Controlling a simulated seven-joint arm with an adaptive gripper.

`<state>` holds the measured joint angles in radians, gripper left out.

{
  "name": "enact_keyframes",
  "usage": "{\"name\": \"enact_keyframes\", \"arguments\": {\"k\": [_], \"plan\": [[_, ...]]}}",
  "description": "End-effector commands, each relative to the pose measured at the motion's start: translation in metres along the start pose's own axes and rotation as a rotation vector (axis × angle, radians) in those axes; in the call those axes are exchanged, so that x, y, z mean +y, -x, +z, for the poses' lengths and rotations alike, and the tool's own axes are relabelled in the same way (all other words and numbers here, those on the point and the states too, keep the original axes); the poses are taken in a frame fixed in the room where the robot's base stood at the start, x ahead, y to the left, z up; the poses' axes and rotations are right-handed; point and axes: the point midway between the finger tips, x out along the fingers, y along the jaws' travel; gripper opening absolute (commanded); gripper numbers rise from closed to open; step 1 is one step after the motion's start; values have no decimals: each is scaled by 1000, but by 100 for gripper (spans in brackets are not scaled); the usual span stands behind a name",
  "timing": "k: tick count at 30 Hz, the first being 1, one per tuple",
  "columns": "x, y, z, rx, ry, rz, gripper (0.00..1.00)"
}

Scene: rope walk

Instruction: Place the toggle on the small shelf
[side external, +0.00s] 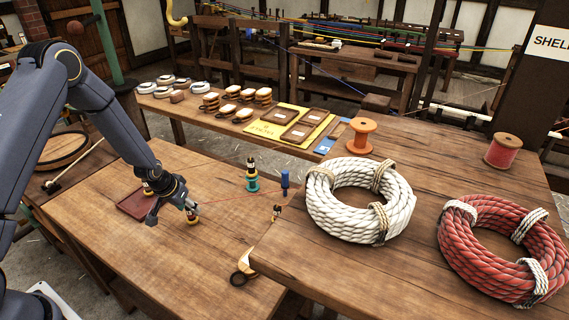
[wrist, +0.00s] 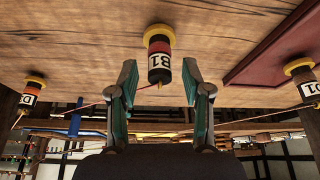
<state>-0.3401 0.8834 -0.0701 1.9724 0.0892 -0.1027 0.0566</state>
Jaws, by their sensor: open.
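My gripper (side external: 181,205) is low over the near wooden table. In the wrist view my gripper (wrist: 160,95) is open, with its teal-sided fingers on either side of a dark bobbin marked B1 (wrist: 159,58). This bobbin has a red-orange band and a yellow foot, and the fingers look apart from it. I cannot tell which piece is the toggle. A sign reading "SHEL", cut off by the frame (side external: 552,41), is on a dark post at the right; I cannot make out the small shelf.
Other bobbins stand nearby: one with a teal foot (side external: 252,177), and labelled ones left (wrist: 30,94) and right (wrist: 303,82) in the wrist view. A dark red tray (side external: 133,206) lies left. A blue peg (side external: 285,182) stands behind. White (side external: 335,222) and red rope coils (side external: 470,250) fill the right table.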

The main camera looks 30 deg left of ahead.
Motion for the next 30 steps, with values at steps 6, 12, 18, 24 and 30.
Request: {"name": "enact_keyframes", "arguments": {"k": [6,12,18,24,30], "plan": [[0,50,-1,5,1,-1,49],[0,89,-1,4,1,-1,49],[1,112,-2,3,-4,-2,49],[21,188,-12,28,-56,-24,49],[54,304,17,63,-104,-26,49]]}}
